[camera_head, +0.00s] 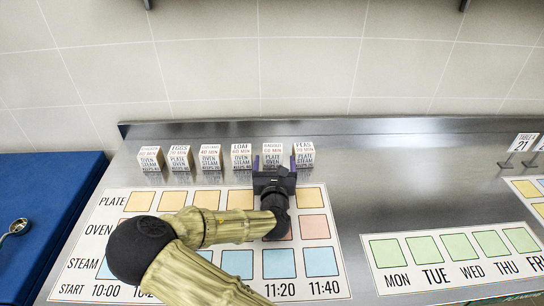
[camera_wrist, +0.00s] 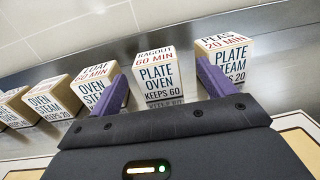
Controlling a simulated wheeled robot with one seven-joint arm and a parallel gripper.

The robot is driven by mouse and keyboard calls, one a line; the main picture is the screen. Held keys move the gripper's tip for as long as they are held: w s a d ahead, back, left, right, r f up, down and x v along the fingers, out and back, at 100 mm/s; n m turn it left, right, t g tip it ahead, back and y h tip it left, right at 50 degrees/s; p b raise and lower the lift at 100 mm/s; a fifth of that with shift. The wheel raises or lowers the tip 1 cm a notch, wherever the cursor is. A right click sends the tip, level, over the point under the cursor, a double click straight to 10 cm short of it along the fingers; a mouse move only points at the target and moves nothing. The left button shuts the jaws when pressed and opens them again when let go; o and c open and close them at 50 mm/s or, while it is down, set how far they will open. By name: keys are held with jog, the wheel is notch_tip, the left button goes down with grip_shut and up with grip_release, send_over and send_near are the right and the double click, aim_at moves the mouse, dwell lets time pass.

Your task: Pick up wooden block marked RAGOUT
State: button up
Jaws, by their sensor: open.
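The wooden block marked RAGOUT (camera_wrist: 157,77) stands upright on the steel counter in the wrist view, its front reading PLATE OVEN KEEPS 60. In the head view the RAGOUT block (camera_head: 272,150) is fifth from the left in the row, its lower part hidden by my gripper. My gripper (camera_head: 273,165) is open and empty, just in front of this block. In the wrist view its two purple fingers (camera_wrist: 163,84) point toward the block, one on each side of it. I cannot tell whether the fingertips reach past its front face.
The LOAF block (camera_wrist: 98,85) stands close on the left and the PEAS block (camera_wrist: 228,60) close on the right. More blocks stand further left. A printed chart (camera_head: 115,205) lies in front of the row.

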aim_at(272, 155)
jog(key=shift+a, duration=0.2)
jog(key=w, duration=0.5)
jog(key=shift+w+r, duration=0.1)
jog(key=shift+w, duration=0.1)
jog(key=shift+s+a, duration=0.15)
jog(key=shift+a, duration=0.05)
jog(key=shift+d, duration=0.4)
jog(key=shift+a, duration=0.2)
jog(key=c, duration=1.1)
jog(key=shift+c, duration=0.2)
jog(key=shift+r, duration=0.15)
